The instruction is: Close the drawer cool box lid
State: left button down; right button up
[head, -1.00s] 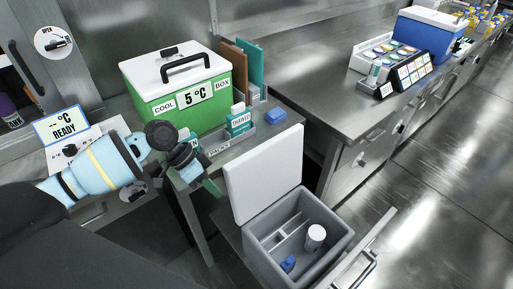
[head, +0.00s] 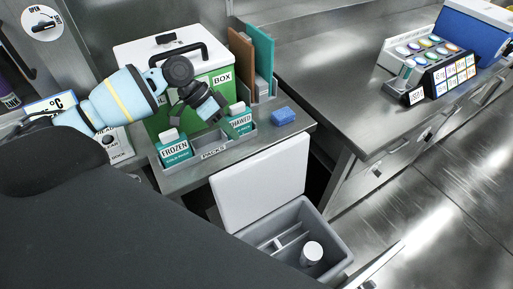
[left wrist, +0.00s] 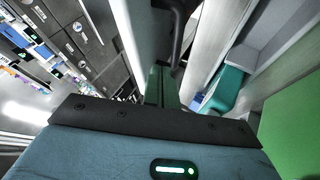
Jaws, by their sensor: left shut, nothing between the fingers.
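The drawer cool box (head: 335,247) is a grey open-topped box low in the front, inside an open drawer. Its white lid (head: 262,185) stands raised, tilted back from the rear edge. A white cylinder (head: 312,253) stands inside beside light dividers. My dark arm covers the box's lower left part. My left gripper (head: 230,128) is shut and empty, above the pack holder and in front of the green cool box, up and left of the lid. The left wrist view shows its green fingers (left wrist: 160,87). My right gripper is not in view.
The green cool box (head: 160,122) with a white top stands on the bench behind the gripper. The pack holder (head: 213,153) carries a FROZEN pack (head: 174,150) and a THAWED pack (head: 240,122). A blue block (head: 283,116) lies near the bench edge.

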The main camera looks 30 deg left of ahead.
aim_at(254, 155)
pick_arm(q)
jog(key=x, duration=1)
dwell(0.4)
